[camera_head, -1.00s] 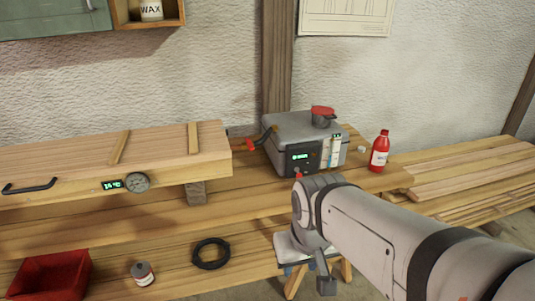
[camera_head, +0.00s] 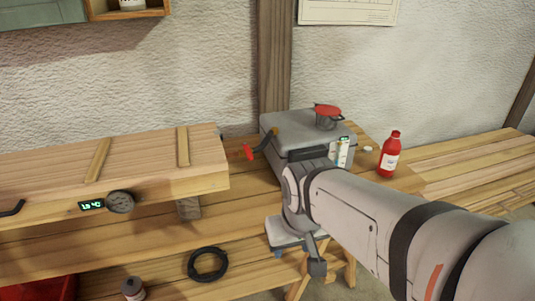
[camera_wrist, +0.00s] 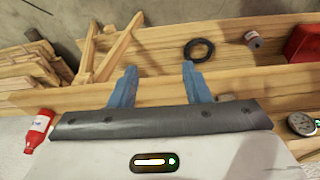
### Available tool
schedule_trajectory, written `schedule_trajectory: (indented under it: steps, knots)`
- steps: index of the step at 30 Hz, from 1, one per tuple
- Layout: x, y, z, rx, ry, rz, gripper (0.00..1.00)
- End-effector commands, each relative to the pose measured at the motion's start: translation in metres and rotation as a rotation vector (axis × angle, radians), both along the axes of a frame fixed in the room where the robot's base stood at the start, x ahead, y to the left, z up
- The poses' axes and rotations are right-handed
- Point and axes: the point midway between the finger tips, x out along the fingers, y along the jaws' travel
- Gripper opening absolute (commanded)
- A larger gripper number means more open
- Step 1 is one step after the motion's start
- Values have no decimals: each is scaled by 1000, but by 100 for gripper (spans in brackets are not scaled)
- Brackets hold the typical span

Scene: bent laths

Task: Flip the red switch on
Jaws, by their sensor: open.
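The grey box (camera_head: 285,128) stands on the bench in the head view, with a red-topped cap (camera_head: 328,112) on its lid. My arm covers most of its dark front panel (camera_head: 308,154). A small red part low on that panel, possibly the red switch, showed earlier and is now hidden; its position cannot be told. My gripper (camera_head: 290,254) is in front of and below the box, near the bench's front edge. In the wrist view its blue fingers (camera_wrist: 159,67) are spread apart with nothing between them. The switch is not in the wrist view.
A red-handled lever or fitting (camera_head: 249,152) juts from the box's left side. A long wooden box (camera_head: 110,165) with a gauge (camera_head: 121,201) lies left. A red bottle (camera_head: 389,155) stands right. A black ring (camera_head: 208,264) lies on the lower shelf.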

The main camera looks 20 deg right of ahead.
Motion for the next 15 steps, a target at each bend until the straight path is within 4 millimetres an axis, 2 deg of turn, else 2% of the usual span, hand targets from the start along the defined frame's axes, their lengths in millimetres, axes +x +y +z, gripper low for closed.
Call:
schedule_trajectory:
  steps: [2, 5, 9, 15]
  knots:
    - [20, -8, -18, -19, -51, -14, 44]
    - [60, -31, -42, -59, -170, -54, 44]
    - [131, -74, -78, -119, -397, -97, 44]
    - [213, -127, -119, -149, -729, -93, 44]
